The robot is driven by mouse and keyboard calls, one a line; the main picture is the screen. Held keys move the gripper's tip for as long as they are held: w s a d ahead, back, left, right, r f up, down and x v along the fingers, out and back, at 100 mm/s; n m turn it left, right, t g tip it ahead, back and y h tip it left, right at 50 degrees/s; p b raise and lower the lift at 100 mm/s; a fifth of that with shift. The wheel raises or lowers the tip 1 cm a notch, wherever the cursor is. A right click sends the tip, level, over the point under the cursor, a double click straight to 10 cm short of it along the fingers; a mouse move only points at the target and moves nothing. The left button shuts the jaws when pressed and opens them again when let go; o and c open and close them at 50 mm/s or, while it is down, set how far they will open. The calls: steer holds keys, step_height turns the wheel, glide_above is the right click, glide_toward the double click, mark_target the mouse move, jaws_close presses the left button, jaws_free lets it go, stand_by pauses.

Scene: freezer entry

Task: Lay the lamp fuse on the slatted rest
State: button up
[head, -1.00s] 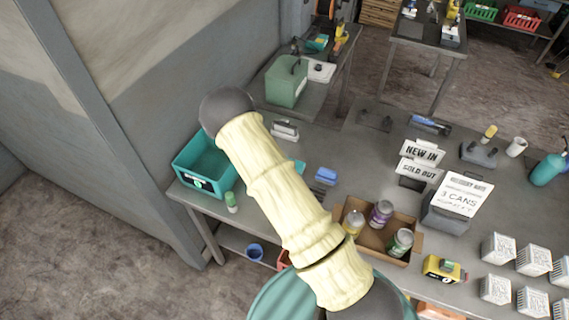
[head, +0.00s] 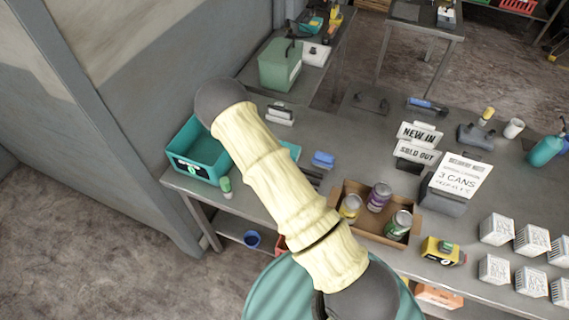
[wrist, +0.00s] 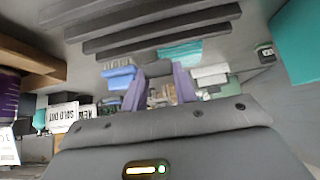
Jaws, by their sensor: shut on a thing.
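The slatted rest (wrist: 150,28), a set of dark parallel bars, fills the upper middle of the wrist view. A small part of it (head: 313,177) shows at the right edge of my arm in the head view. My gripper (wrist: 159,78) shows in the wrist view with its two purple fingers a little apart, below the slats in the picture. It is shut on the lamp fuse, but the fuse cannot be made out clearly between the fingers. In the head view my arm hides the gripper and most of the rest.
A teal bin (head: 184,164) stands at the table's left end, with a green-capped bottle (head: 226,188) by it. A cardboard tray of cans (head: 378,241) and a blue block (head: 323,159) are right of my arm. Signs (head: 417,133) stand farther right.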

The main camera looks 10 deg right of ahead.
steer(key=shift+f+b, duration=0.85)
steer(key=shift+f, duration=1)
steer(key=o, duration=1.8)
steer(key=shift+c, duration=0.2)
steer(key=shift+r, duration=0.2)
steer(key=p+v, duration=0.5)
steer(key=v, duration=0.3)
steer(key=shift+w+d+r, duration=0.2)
steer(key=shift+w+r, duration=0.05)
steer(key=shift+r, duration=0.2)
